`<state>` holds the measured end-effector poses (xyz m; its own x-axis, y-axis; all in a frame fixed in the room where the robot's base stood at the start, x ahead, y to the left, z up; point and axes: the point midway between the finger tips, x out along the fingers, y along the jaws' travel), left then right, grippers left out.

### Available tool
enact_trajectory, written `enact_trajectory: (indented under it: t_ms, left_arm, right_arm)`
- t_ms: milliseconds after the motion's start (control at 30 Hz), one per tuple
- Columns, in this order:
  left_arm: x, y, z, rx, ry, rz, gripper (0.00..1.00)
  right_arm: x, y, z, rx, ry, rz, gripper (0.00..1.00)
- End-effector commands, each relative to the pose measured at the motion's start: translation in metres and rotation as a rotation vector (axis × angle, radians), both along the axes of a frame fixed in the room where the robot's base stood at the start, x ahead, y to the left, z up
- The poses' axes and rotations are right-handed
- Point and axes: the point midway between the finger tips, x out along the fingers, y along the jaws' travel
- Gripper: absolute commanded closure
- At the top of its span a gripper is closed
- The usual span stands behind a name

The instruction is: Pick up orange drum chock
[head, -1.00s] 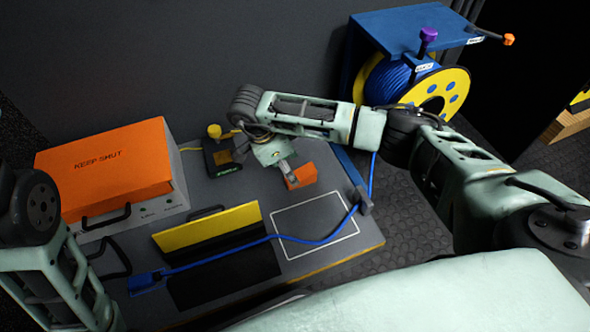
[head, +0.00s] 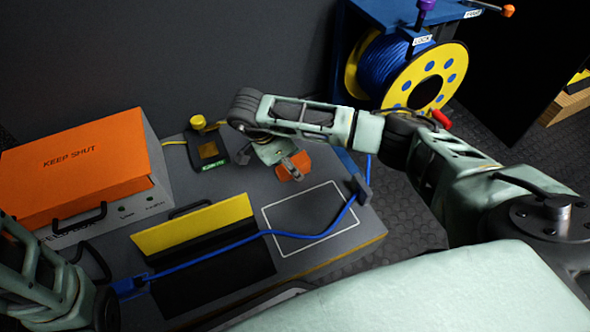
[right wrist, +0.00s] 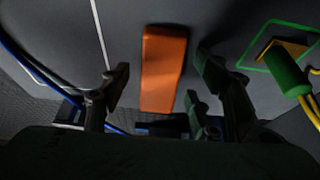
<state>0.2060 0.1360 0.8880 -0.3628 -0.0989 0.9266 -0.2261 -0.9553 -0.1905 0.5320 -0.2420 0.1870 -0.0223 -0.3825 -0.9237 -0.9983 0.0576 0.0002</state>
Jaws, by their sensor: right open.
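The orange drum chock (head: 292,164) is a small block on the grey bench top. It lies just above the white outlined rectangle in the head view, partly covered by my right gripper. My right gripper (head: 272,168) is open over it, pointing down. In the right wrist view the chock (right wrist: 163,62) appears as a long orange block in the gap between the spread fingers of the right gripper (right wrist: 161,72), with visible space on both sides.
An orange-lidded case (head: 75,160) stands at left. A yellow-and-black folder-like item (head: 195,225) lies in front, crossed by a blue cable (head: 215,253). A small device with a yellow knob (head: 198,122) sits left of the gripper. A blue cable reel (head: 385,68) stands behind right.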

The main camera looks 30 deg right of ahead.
Motion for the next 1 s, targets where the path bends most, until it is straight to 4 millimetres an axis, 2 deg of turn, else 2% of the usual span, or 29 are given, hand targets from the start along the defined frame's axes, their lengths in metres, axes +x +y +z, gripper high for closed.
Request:
enact_trajectory:
  t_ms: [933, 1000]
  left_arm:
    - [-0.0001, -0.0002, 0.0008, 0.001, -0.001, 0.000, 0.60]
    - [-0.0001, -0.0002, 0.0008, 0.001, 0.000, 0.000, 0.60]
  right_arm:
    - [-0.0001, 0.0002, -0.0044, 0.001, 0.000, 0.000, 0.44]
    - [-0.0001, 0.0002, -0.0044, 0.001, 0.000, 0.000, 0.48]
